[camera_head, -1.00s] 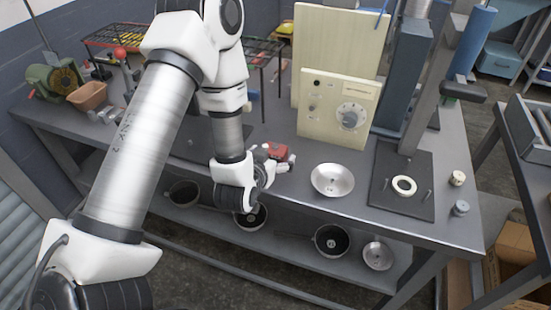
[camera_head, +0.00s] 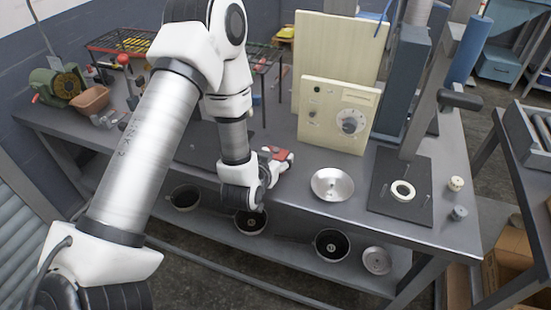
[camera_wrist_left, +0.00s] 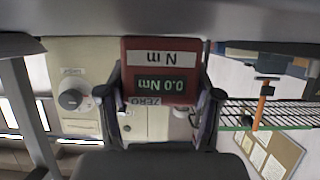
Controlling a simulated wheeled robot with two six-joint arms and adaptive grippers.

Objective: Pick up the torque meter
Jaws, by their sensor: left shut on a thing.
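The torque meter is a small red box with a dark display reading 0.0 Nm and white labels. In the left wrist view the torque meter (camera_wrist_left: 160,68) appears upside down between both fingers of my left gripper (camera_wrist_left: 162,98). In the head view the torque meter (camera_head: 282,154) is at the front of the grey workbench, left of a metal bowl. My left gripper (camera_head: 273,165) is shut on it there. Its underside is hidden, so I cannot tell how far it is from the bench top. My right gripper is not in view.
The metal bowl (camera_head: 332,184) and a dark plate (camera_head: 384,202) with a white ring stand to the right. A cream control box (camera_head: 337,112) with a dial stands behind. Several pans sit on the lower shelf (camera_head: 284,243). The bench's front edge is close to my gripper.

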